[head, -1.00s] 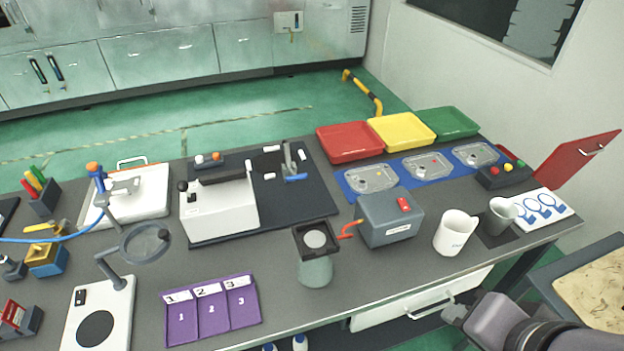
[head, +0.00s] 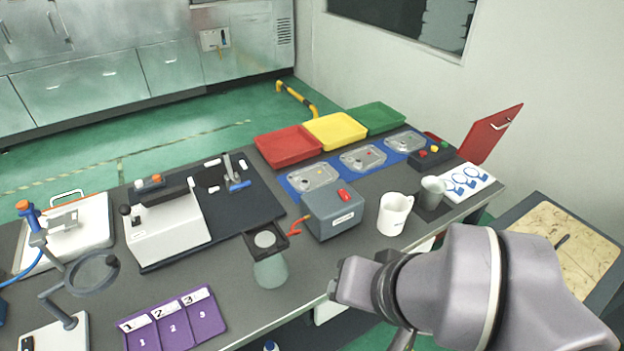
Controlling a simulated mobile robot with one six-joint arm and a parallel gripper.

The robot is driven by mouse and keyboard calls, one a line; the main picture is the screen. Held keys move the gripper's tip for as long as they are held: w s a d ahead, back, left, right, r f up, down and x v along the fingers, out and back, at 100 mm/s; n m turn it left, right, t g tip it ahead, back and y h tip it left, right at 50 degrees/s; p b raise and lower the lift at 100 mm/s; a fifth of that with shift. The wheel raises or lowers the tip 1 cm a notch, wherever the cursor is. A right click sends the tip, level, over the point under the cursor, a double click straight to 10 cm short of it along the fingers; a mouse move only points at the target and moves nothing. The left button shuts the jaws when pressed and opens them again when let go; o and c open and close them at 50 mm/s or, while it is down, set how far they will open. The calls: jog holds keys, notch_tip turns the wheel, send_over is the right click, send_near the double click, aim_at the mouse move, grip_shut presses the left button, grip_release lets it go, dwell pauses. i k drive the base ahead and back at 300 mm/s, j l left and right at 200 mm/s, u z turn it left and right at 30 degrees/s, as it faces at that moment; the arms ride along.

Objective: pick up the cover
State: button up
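Three flat grey metal castings lie in a row on a blue mat (head: 333,167) at the back right of the bench: a left one (head: 313,177), a middle one (head: 362,158) and a right one (head: 404,142). They look like plate-shaped covers with small red marks on some; I cannot tell which one is meant. My gripper (head: 345,285) is at the front edge of the bench, well in front of the castings and apart from them. Its fingers are too unclear to show whether it is open or shut.
Red (head: 288,146), yellow (head: 335,131) and green (head: 376,117) trays stand behind the mat. A grey box (head: 333,213), white mug (head: 394,214), grey cup (head: 432,190) and button box (head: 430,156) stand before or beside it. A green-grey container (head: 270,271) is left of my gripper.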

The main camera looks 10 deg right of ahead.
aim_at(364, 159)
jog(key=i+l+u, duration=0.2)
jog(key=l, duration=0.2)
jog(key=i+l+u, duration=0.25)
jog(key=l, duration=0.2)
jog(key=i+l+u, duration=0.2)
jog(key=l, duration=0.25)
jog(key=l+u, duration=0.25)
jog(key=l, duration=0.25)
jog(key=i+l+u, duration=0.2)
jog(key=l, duration=0.3)
jog(key=k, duration=0.1)
